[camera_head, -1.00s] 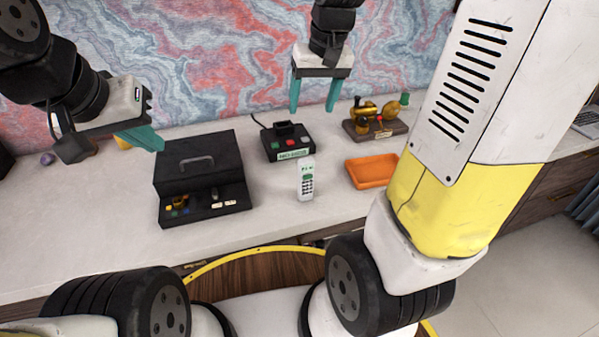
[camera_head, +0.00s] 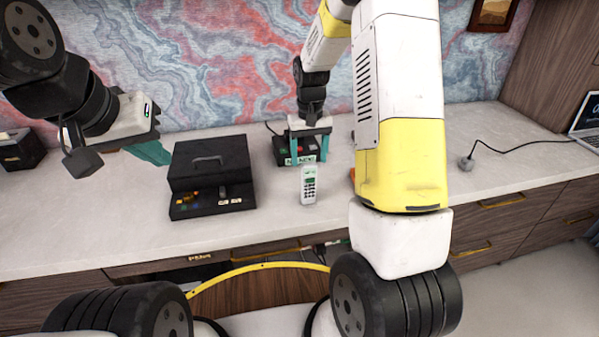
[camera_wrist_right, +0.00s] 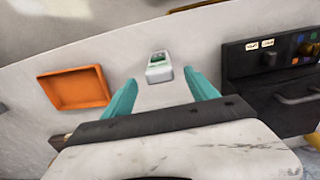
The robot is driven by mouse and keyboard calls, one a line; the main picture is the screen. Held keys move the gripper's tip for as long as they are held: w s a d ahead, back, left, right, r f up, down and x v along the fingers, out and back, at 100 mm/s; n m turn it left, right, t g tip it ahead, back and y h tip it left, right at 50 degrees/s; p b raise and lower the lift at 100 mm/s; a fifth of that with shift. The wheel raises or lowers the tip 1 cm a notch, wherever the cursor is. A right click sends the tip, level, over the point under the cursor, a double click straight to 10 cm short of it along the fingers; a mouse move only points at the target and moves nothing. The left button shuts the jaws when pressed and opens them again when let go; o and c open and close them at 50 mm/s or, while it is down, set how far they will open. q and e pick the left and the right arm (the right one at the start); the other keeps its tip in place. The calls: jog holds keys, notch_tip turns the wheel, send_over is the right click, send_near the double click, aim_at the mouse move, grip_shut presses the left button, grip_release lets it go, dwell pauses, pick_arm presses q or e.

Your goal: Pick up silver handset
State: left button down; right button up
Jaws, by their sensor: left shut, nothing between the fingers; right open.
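The silver handset (camera_head: 308,186) stands upright on the pale desk in front of the black base box. In the right wrist view the handset (camera_wrist_right: 158,68) shows beyond and between the two teal fingertips, apart from them. My right gripper (camera_head: 311,160) is open, its fingers pointing down behind and above the handset in the head view; it also shows in the right wrist view (camera_wrist_right: 162,92). My left gripper (camera_head: 160,154) is shut and empty, held at the left beside the black case.
A black case (camera_head: 211,165) with a handle and small controls stands left of the handset. A black base box (camera_head: 283,152) with buttons is behind it. An orange tray (camera_wrist_right: 74,88) lies to one side, mostly hidden by my arm in the head view. A cable and laptop (camera_head: 588,120) are at far right.

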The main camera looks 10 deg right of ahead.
notch_tip(320, 180, down, 2)
jog(key=shift+c, duration=0.2)
grip_shut()
